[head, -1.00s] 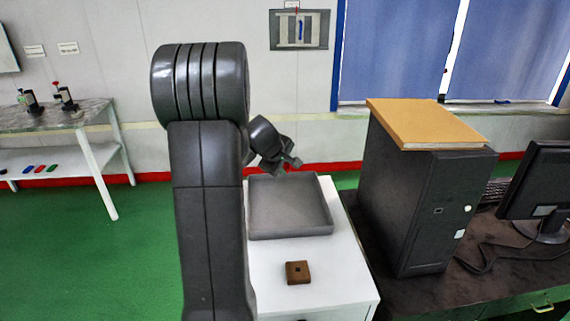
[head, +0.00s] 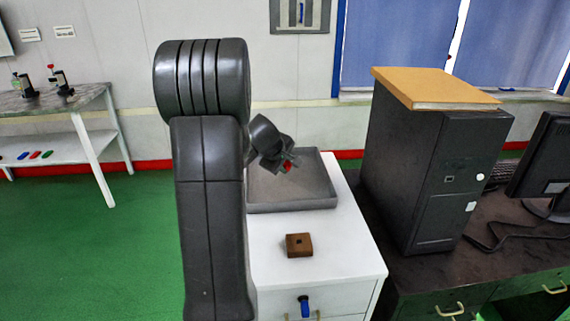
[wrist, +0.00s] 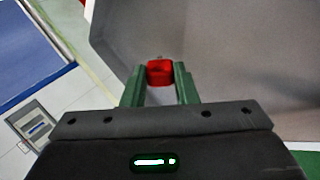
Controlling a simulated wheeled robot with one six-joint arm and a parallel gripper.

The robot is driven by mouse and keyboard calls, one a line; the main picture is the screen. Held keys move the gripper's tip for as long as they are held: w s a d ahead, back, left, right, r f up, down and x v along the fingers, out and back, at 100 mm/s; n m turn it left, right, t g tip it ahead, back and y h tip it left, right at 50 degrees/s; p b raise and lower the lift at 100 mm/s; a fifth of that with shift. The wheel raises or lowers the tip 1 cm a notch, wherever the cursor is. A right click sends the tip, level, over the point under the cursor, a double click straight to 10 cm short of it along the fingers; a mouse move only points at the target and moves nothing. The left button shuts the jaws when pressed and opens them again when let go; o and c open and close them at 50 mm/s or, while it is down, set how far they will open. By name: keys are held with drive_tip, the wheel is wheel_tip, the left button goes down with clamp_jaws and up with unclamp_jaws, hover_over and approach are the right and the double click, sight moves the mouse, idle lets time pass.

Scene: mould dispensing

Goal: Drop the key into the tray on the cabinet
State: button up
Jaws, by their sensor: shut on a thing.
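A red key (wrist: 160,72) is held between the green fingers of my gripper (wrist: 160,84) in the wrist view. In the head view a bit of the red key (head: 287,167) shows at the tip of my gripper (head: 283,165). The grey tray (head: 328,204) sits on top of the white cabinet (head: 345,245). My gripper appears over the tray's back part in the head view; its exact height above the floor of the tray cannot be told. The tray also fills much of the wrist view (wrist: 225,50). My arm hides the tray's left side.
A brown block (head: 299,245) with a square hole lies on the cabinet in front of the tray. A blue key (head: 304,306) is at the cabinet's drawer front. A black computer tower (head: 430,170) with a tan board stands close to the right. Open green floor lies left.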

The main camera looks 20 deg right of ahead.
drive_tip(key=shift+f, duration=0.1)
idle(0.3)
drive_tip(key=shift+f+b, duration=0.55)
drive_tip(key=shift+b, duration=0.1)
drive_tip(key=o, duration=1)
drive_tip(key=shift+r, duration=0.15)
drive_tip(key=v, duration=1.3)
drive_tip(key=shift+s+a+r+p, duration=0.15)
drive_tip(key=shift+s+r+p, duration=0.05)
drive_tip(key=shift+r+p, duration=0.1)
drive_tip(key=x, duration=1.1)
